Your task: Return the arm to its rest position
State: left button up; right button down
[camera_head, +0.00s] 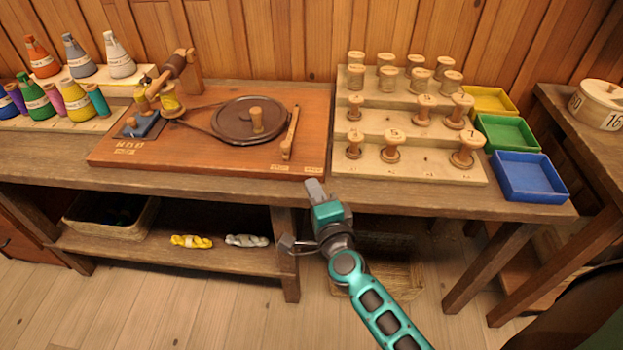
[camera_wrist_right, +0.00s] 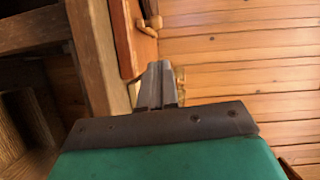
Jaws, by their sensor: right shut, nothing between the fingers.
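My right gripper (camera_head: 315,188) is at the front edge of the workbench in the head view, over the gap between the winding board and the spool rack. Its fingers are together and hold nothing. The closed fingers (camera_wrist_right: 160,85) also show in the right wrist view, with the bench edge and wood planks beyond them. My teal right arm (camera_head: 375,300) comes in from the bottom of the head view. My left gripper is not in view.
The workbench carries a winding board (camera_head: 210,150) with a dark wheel (camera_head: 240,122), a stepped spool rack (camera_head: 400,150), and yellow, green and blue trays (camera_head: 530,178). Colored thread cones stand at left. A lower shelf (camera_head: 180,255) holds two skeins. A round box (camera_head: 600,103) stands on the right table.

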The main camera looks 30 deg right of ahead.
jog(key=shift+s, duration=0.15)
dwell(0.4)
jog(key=s+a+f+n+g+y, duration=0.2)
jog(key=s+f+n+g, duration=0.1)
jog(key=s+n, duration=0.5)
jog(key=s+a+f+n+g+y, duration=0.2)
jog(key=s+f+n, duration=0.4)
jog(key=n, duration=0.7)
jog(key=shift+s+a+f+n+g+y, duration=0.15)
jog(key=shift+s+f+n+g+y, duration=0.2)
jog(key=shift+s+g, duration=0.6)
jog(key=shift+s+r+t, duration=0.1)
jog(key=shift+s+t, duration=0.1)
jog(key=shift+t, duration=0.05)
